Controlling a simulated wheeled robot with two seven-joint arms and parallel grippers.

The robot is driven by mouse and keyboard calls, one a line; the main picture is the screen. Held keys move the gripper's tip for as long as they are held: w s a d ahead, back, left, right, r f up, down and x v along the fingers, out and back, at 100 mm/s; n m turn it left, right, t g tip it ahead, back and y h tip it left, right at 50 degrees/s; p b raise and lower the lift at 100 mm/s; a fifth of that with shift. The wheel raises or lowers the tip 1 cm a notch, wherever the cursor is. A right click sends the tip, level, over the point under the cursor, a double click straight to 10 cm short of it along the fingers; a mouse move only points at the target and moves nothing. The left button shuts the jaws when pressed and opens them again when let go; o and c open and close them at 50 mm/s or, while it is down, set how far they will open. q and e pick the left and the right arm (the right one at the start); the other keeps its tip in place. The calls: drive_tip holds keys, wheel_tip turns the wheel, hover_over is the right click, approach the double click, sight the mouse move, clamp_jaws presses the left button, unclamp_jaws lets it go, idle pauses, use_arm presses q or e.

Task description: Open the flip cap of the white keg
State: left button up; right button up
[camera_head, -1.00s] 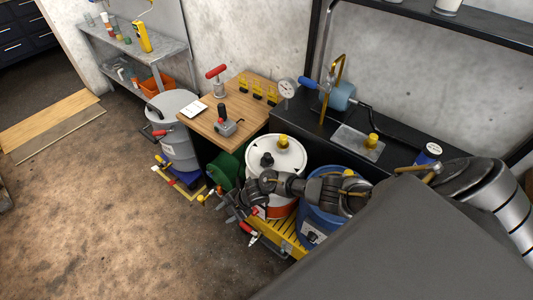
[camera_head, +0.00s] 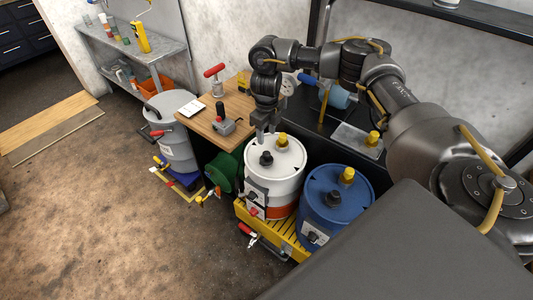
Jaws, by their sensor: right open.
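The white keg (camera_head: 288,178) stands upright on a yellow slatted platform (camera_head: 243,215). Its top carries a black cap (camera_head: 266,159) toward the front and a yellow cap (camera_head: 282,140) toward the back. A dark handle-like part and an orange-red band show on its front side. My right gripper (camera_head: 264,135) points down over the back left rim of the white keg, close to both caps. It is open and holds nothing that I can see. Whether its fingertips touch the lid is too small to tell. My left gripper is out of view.
A blue drum (camera_head: 333,205) with a yellow cap stands just right of the white keg. A wooden table (camera_head: 214,120) with a red-handled tool is behind left. A grey drum (camera_head: 173,130) and green drum (camera_head: 222,172) stand left. Floor at front left is clear.

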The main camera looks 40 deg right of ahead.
sight(266, 152)
wheel_tip(266, 152, down, 10)
drive_tip(key=shift+f+b, duration=0.25)
drive_tip(key=shift+b, duration=0.6)
